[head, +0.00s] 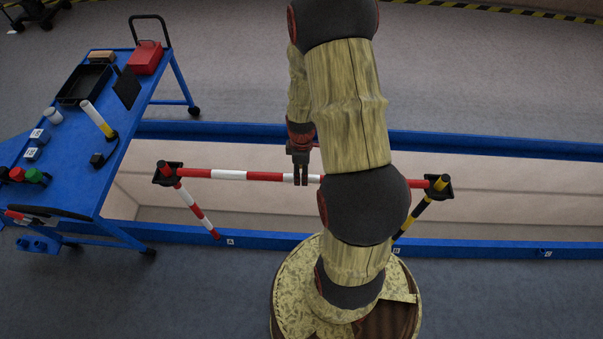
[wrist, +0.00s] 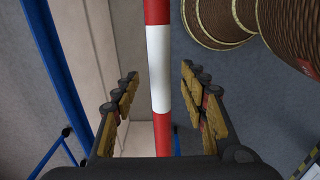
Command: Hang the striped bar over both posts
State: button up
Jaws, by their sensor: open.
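The red and white striped bar (head: 228,175) spans level between two posts, with its ends at the dark holders on their tops. Part of it is hidden behind my arm. The left post (head: 197,208) is red and white; the right post (head: 416,214) is yellow and black. Both lean. My gripper (head: 301,174) is at the middle of the bar. In the wrist view, the bar (wrist: 159,70) runs lengthwise between the open fingers of my gripper (wrist: 160,82), with a gap on each side.
A long blue-edged pit (head: 270,222) lies beneath the bar. A blue cart (head: 85,150) at left carries a black tray (head: 84,84), a red box (head: 146,57), a yellow and white stick (head: 97,119) and several small items.

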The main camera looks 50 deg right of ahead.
aim_at(301, 176)
notch_tip(301, 176, up, 11)
jog(key=shift+f, duration=0.2)
dwell(0.3)
jog(key=s+a+r+m+t+b, duration=0.2)
jog(key=s+a+r+m, duration=0.1)
jog(key=a+r, duration=0.8)
jog(key=s+a+r+m+t+b, duration=0.3)
jog(key=s+a+r+m, duration=0.1)
jog(key=a+r, duration=0.7)
jog(key=shift+s+a+m+t, duration=0.3)
jog(key=shift+a+m, duration=0.1)
jog(key=shift+m, duration=0.2)
jog(key=shift+c, duration=0.9)
